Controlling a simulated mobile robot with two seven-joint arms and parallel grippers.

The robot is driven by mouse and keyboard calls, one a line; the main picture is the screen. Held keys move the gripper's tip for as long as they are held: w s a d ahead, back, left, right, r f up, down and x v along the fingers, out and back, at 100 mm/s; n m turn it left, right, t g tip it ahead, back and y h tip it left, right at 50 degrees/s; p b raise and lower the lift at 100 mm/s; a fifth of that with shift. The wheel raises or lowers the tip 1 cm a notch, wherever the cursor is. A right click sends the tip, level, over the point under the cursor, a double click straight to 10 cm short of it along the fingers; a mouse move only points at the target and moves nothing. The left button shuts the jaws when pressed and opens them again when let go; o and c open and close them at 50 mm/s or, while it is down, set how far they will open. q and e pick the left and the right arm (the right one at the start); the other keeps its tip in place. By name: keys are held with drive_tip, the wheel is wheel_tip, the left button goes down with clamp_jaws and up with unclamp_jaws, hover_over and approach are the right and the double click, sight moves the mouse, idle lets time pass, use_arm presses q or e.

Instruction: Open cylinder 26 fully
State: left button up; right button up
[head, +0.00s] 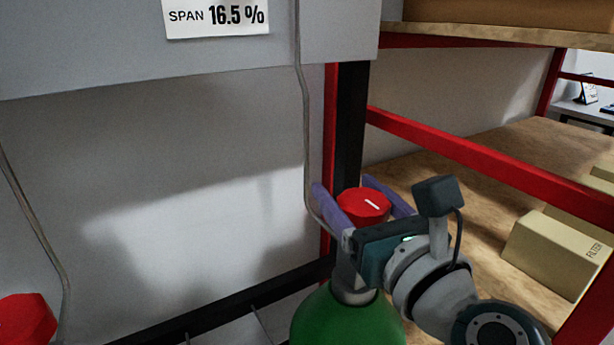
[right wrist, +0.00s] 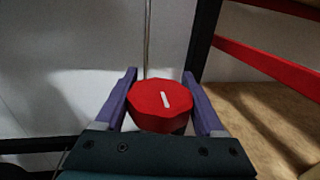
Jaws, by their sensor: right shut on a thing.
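A green cylinder (head: 346,320) stands at the bottom of the head view, with a red valve knob (head: 362,206) on top that bears a white line mark. In the right wrist view the knob (right wrist: 158,106) sits between the two purple fingers, its white mark tilted slightly from upright. My right gripper (head: 363,198) is shut on the knob, one finger on each side. No number shows on the cylinder; its lower body is out of frame. My left gripper is not in view.
A second red knob (head: 26,320) is at the lower left. A thin grey tube (head: 304,110) runs down to the held valve. A red and black rack post (head: 342,150) stands right behind the knob. A wooden shelf with a FILTER box (head: 548,250) is at the right.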

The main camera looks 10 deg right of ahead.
drive_tip(key=shift+f+n+y+b, duration=0.15)
drive_tip(key=shift+n+y+b, duration=0.25)
drive_tip(key=shift+y+b, duration=0.35)
drive_tip(key=shift+c, duration=0.2)
drive_tip(key=n+y+b, duration=0.1)
drive_tip(key=b, duration=0.1)
drive_tip(key=n+g+y+b, duration=0.1)
drive_tip(key=y+b, duration=0.1)
drive_tip(key=shift+s+a+n+g+y, duration=0.15)
drive_tip(key=shift+a+n+g+y, duration=0.15)
drive_tip(key=shift+a, duration=0.1)
drive_tip(key=shift+s+a+n+g+y+b, duration=0.25)
drive_tip(key=shift+s+n+g+y+b, duration=0.2)
drive_tip(key=shift+n+g+y+b, duration=1.7)
drive_tip(key=shift+s+a+n+g+y+b, duration=0.4)
drive_tip(key=shift+n+g+y+b, duration=0.8)
drive_tip(key=shift+n+g+b, duration=1.8)
drive_tip(key=shift+s+a+n+g+y+b, duration=0.15)
drive_tip(key=shift+s+n+g+y+b, duration=0.4)
drive_tip(key=shift+n+g+y+b, duration=2)
drive_tip(key=shift+m+g+h+b, duration=0.65)
drive_tip(key=shift+m+g+h, duration=0.2)
drive_tip(key=shift+g, duration=0.35)
drive_tip(key=o, duration=1.4)
drive_tip(key=shift+c, duration=0.2)
wheel_tip(320, 180, up, 20)
drive_tip(key=p, duration=0.7)
drive_tip(key=shift+r, duration=0.2)
